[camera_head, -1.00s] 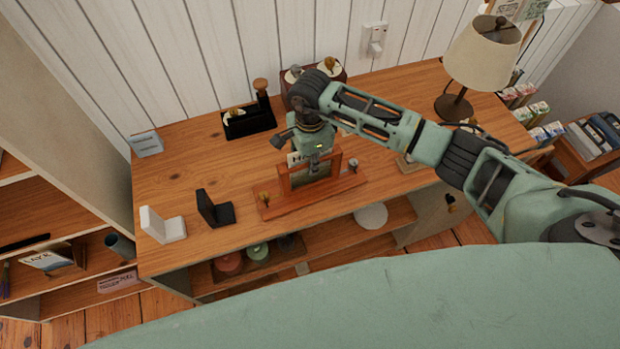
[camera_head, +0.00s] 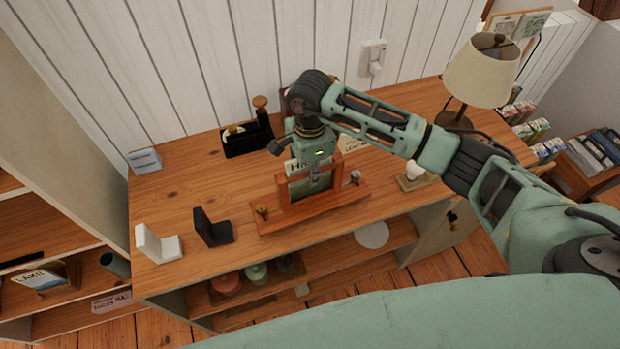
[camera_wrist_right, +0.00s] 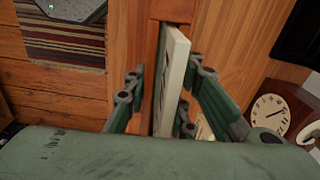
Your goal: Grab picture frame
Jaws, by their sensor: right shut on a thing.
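The picture frame (camera_head: 297,170), a thin panel with a pale lettered top and greenish lower part, stands upright in a reddish wooden holder (camera_head: 330,205) on the desk. My right gripper (camera_head: 316,178) reaches down over it from above and hides part of its face. In the right wrist view the frame's pale edge (camera_wrist_right: 178,75) lies between the two fingers of my right gripper (camera_wrist_right: 168,105), which is shut on it. The wooden upright of the holder is close beside it. My left gripper is not in view.
The desk (camera_head: 190,205) also holds a white bookend (camera_head: 160,247), a black bookend (camera_head: 212,228), a black box (camera_head: 247,138) and a lamp (camera_head: 482,70). A clock (camera_wrist_right: 270,113) shows in the wrist view. The left part of the desk has free room.

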